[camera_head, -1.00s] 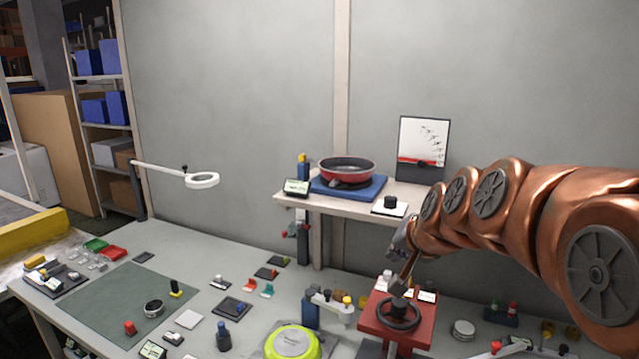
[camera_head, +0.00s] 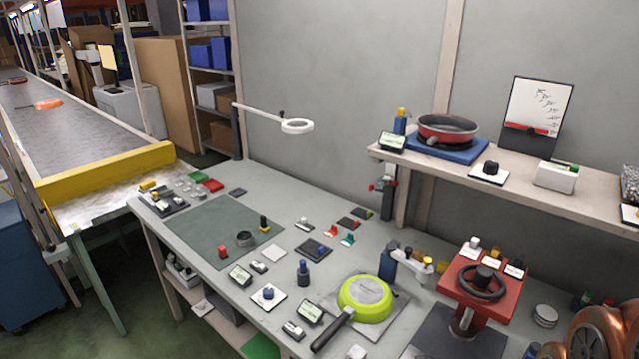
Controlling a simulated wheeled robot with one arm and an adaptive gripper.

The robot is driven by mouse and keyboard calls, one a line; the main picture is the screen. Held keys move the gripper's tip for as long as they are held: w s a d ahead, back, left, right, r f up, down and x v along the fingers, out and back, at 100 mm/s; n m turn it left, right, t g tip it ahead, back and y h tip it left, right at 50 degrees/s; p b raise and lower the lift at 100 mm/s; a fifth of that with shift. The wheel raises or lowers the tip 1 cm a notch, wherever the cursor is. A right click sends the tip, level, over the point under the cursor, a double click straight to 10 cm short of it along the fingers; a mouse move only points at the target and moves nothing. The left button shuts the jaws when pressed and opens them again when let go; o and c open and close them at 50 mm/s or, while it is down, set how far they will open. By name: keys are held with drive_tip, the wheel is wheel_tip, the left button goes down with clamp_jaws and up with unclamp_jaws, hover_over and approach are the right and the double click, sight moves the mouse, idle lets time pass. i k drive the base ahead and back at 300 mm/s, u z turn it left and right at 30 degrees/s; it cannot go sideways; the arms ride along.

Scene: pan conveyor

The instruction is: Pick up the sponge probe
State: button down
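I cannot tell which small item is the sponge probe. Several small tools stand on the grey workbench (camera_head: 205,184). A dark blue upright piece (camera_head: 303,272) stands right of the mat. A blue knob piece (camera_head: 268,293) sits on a white card near the front edge. My gripper is out of view; only part of my copper arm shows at the lower right.
A lime-green pan (camera_head: 365,299) lies on the bench, its black handle toward the front. A red fixture with a black wheel (camera_head: 482,281) stands to its right. A red pan (camera_head: 447,129) rests on the shelf above. A conveyor (camera_head: 70,125) with a yellow end bar runs at the left.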

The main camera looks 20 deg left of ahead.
sight(264, 229)
drive_tip(key=u, duration=1.2)
